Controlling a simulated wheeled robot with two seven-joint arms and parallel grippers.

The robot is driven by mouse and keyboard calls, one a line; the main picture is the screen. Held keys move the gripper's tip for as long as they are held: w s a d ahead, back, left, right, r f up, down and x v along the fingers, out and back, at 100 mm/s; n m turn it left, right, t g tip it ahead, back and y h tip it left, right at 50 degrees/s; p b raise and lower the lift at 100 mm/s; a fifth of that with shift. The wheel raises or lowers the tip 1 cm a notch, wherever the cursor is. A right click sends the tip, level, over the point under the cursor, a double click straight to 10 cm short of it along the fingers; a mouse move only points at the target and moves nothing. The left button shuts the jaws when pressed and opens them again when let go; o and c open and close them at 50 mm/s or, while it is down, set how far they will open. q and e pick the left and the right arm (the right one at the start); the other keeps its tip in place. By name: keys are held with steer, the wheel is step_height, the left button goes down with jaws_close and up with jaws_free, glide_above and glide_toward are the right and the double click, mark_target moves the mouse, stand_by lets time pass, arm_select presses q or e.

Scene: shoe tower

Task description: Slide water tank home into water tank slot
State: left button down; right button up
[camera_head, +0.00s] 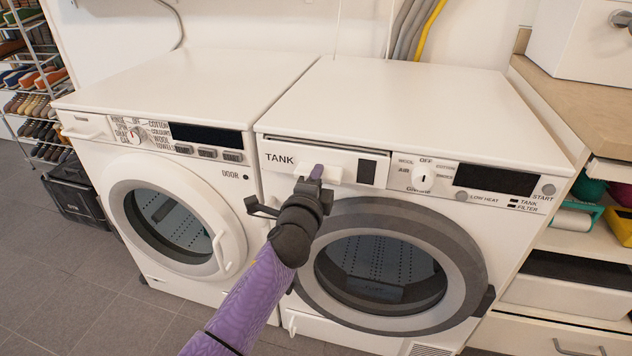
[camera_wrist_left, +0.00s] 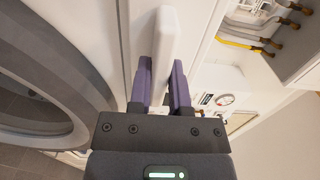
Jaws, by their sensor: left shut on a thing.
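The water tank (camera_head: 283,158) is the white drawer front marked TANK at the upper left of the right-hand machine. It sits in the water tank slot, with a dark gap (camera_head: 325,145) along its top edge; I cannot tell how far its front stands out. My left gripper (camera_head: 316,173) is at the tank's handle (camera_head: 337,166), shut on it. In the left wrist view, the purple fingers of the left gripper (camera_wrist_left: 162,68) lie on both sides of the white handle (camera_wrist_left: 166,35). The slot's inside is hidden. My right gripper is not in view.
The dryer's round door (camera_head: 452,235) is below the tank, and its control panel (camera_head: 480,178) is to the right. A washing machine (camera_head: 165,85) stands close on the left. Shelves with coloured things (camera_head: 615,224) stand at the right. The floor (camera_head: 50,265) is clear at front left.

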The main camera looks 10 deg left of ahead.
arm_select(q)
steer(key=shift+w+b, duration=0.4)
steer(key=shift+w, duration=0.25)
steer(key=shift+c, duration=2.4)
jaws_free()
steer(key=s+p, duration=0.5)
steer(key=s, duration=0.5)
